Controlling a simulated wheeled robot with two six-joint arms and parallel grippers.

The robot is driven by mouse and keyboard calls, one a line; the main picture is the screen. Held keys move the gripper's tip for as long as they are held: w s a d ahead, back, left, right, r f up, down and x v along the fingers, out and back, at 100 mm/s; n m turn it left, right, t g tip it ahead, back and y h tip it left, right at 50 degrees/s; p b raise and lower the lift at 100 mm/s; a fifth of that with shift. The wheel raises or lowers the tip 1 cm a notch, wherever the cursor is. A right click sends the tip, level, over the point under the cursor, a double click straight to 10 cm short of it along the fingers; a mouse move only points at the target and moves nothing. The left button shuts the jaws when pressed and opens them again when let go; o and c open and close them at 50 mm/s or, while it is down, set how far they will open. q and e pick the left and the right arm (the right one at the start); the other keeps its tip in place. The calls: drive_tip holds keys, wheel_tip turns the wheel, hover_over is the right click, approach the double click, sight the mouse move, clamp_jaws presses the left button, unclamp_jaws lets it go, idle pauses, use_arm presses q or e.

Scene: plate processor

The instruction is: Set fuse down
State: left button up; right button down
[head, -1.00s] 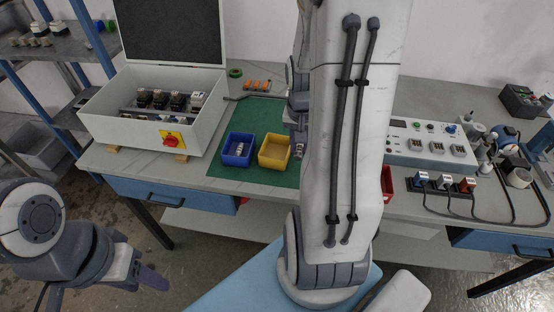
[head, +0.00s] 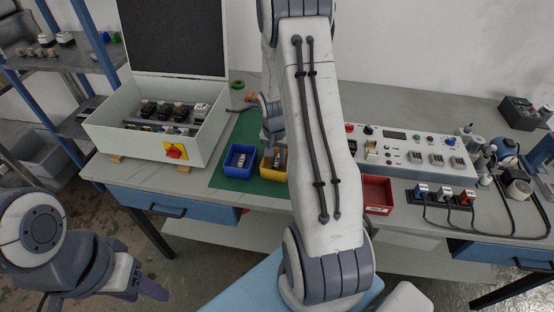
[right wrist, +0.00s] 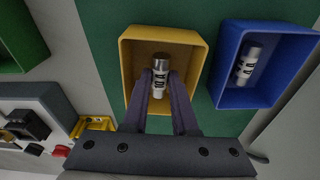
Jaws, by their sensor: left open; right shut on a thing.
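My right gripper (right wrist: 174,95) is shut on a silver-and-white fuse (right wrist: 160,66). It holds the fuse within the outline of the yellow bin (right wrist: 203,45); I cannot tell whether the fuse touches the bin floor. In the head view the yellow bin (head: 270,175) stands on the green mat, with the held fuse (head: 276,161) partly showing at it. A second fuse (right wrist: 246,62) lies in the blue bin (right wrist: 225,85), which also shows in the head view (head: 238,172). My left gripper (head: 150,289) is open and empty, low at the left, away from the bench.
A grey enclosure (head: 190,145) with an open lid stands left of the bins. A red bin (head: 377,196) and a test panel (head: 415,148) stand to the right. My right arm hides part of the bench's middle. Cables lie at the right.

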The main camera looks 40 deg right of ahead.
drive_tip(key=shift+f, duration=0.6)
drive_tip(key=shift+f, duration=0.1)
drive_tip(key=shift+f, duration=0.15)
drive_tip(key=c, duration=0.7)
unclamp_jaws()
